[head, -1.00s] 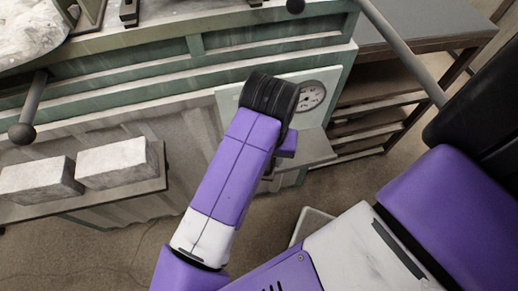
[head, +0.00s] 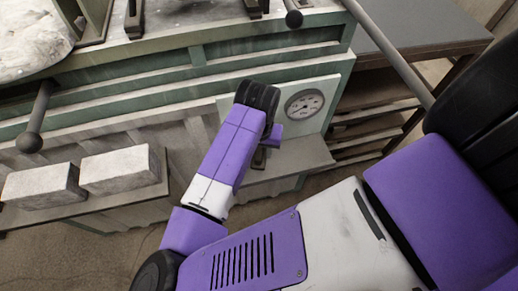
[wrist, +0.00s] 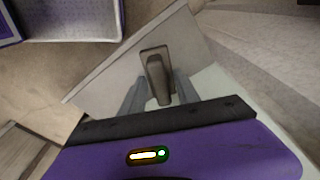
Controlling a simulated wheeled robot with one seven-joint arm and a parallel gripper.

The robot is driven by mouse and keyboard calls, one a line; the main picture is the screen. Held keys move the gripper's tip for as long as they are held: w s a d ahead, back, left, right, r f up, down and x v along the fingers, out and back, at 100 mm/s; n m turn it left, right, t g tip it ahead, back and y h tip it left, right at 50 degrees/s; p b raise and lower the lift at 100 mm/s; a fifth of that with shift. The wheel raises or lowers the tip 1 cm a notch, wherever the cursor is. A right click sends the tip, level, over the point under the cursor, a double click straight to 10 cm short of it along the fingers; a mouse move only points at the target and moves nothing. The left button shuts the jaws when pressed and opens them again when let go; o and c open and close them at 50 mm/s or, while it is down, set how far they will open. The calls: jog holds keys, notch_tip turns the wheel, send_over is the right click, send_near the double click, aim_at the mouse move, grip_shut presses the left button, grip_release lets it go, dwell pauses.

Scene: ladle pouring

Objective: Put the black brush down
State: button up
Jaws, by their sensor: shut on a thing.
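The brush (wrist: 156,72) shows in the wrist view as a dark grey-brown block with a raised handle-like part. My gripper (wrist: 158,92) is shut on it, with a grey finger on each side. Behind the brush is a pale flat shelf (wrist: 110,85); I cannot tell whether the brush touches it. In the head view the pale shelf (head: 302,158) juts from the machine below a round gauge. My wrist hides most of the gripper there, and a small dark part shows just over the shelf's left side.
The green-grey machine (head: 150,80) fills the back, with a round gauge (head: 305,105) above the shelf. Two pale blocks (head: 120,168) rest on a ledge at the left. A ball-ended lever (head: 35,130) hangs there. A grey table with slatted shelves (head: 420,40) stands at the right.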

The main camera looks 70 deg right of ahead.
aim_at(258, 153)
jog(key=shift+w+d+f, duration=0.15)
jog(key=shift+f, duration=0.25)
jog(key=shift+f, duration=0.2)
jog(key=o, duration=1.2)
jog(key=shift+r, duration=0.15)
jog(key=r, duration=0.4)
jog(key=a+r, duration=0.1)
jog(key=r, duration=0.3)
jog(key=r+p, duration=0.1)
jog(key=r, duration=0.3)
jog(key=shift+s+a, duration=0.2)
